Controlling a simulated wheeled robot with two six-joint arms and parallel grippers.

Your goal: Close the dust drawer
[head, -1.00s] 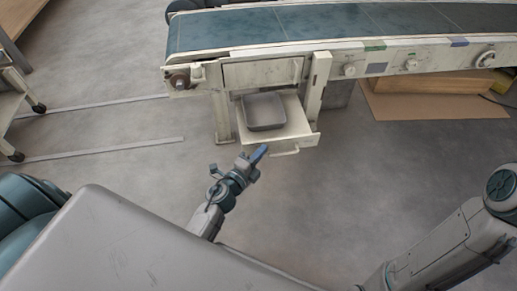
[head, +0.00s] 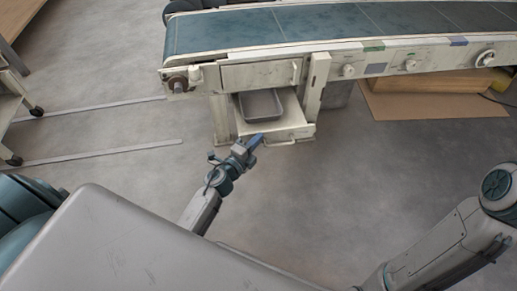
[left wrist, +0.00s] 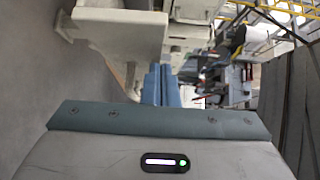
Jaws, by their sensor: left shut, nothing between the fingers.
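The dust drawer (head: 287,122) is a cream drawer low under the conveyor, partly pulled out, with a grey bin (head: 262,104) in it. Its handle (head: 281,143) is on the front face. My left gripper (head: 257,139) is shut and empty, with its blue fingertips at the left part of the drawer front; I cannot tell whether they touch. In the left wrist view, the blue fingers (left wrist: 161,85) are together beside a pale panel (left wrist: 120,32), likely the drawer front. My right gripper is out of view; only my right arm shows at the right.
A closed upper panel (head: 258,74) with a handle sits over the drawer. A cart (head: 12,95) stands at left, cardboard (head: 432,104) at right. The floor in front is clear.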

